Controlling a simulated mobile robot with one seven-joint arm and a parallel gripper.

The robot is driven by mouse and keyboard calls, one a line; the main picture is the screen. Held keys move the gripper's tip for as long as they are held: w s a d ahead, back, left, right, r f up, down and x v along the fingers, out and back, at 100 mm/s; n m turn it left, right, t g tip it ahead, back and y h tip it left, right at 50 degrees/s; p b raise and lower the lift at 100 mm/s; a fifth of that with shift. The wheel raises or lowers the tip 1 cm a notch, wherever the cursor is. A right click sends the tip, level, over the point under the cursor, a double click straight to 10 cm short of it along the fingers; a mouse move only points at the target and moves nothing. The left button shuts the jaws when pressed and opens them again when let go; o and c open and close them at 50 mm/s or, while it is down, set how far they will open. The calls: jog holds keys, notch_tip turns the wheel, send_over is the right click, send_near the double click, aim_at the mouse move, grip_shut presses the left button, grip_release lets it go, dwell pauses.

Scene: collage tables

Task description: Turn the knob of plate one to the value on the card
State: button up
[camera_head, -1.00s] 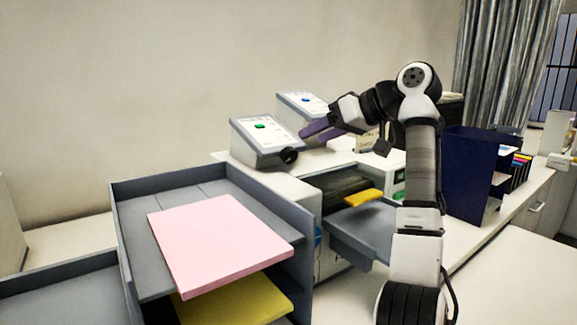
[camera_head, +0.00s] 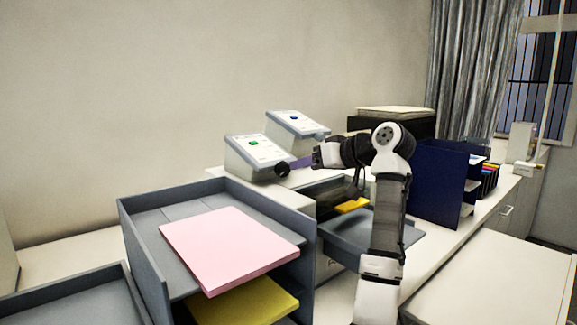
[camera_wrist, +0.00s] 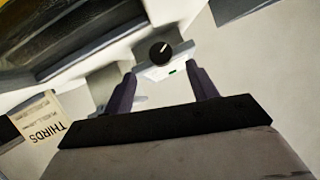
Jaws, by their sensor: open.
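Two sloped grey-white plates stand on the counter. The nearer plate (camera_head: 245,163) has a green mark and a black knob (camera_head: 282,169) at its right side; the farther plate (camera_head: 290,131) has a blue mark. A card reading "THIRDS" (camera_wrist: 58,125) shows at left.
A grey tray stack with a pink sheet (camera_head: 230,247) and a yellow one (camera_head: 245,302) stands in front. A grey tray (camera_head: 375,240) lies below my arm. A dark blue holder (camera_head: 437,188) stands at right. The wall behind is bare.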

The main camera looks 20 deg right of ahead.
aim_at(286, 170)
jog(key=p+x, duration=0.2)
jog(key=x, duration=0.5)
jog(key=shift+w+a, duration=0.1)
jog(key=shift+w, duration=0.1)
jog(key=c, duration=1)
jog(key=shift+w+m+g+y, duration=0.1)
jog(key=shift+m+g+y, duration=0.35)
jog(key=shift+y, duration=0.7)
jog(key=shift+m+g+y, duration=0.15)
jog(key=shift+m+y, duration=0.5)
jog(key=shift+y, duration=0.5)
jog(key=o, duration=1)
jog(key=shift+f, duration=0.1)
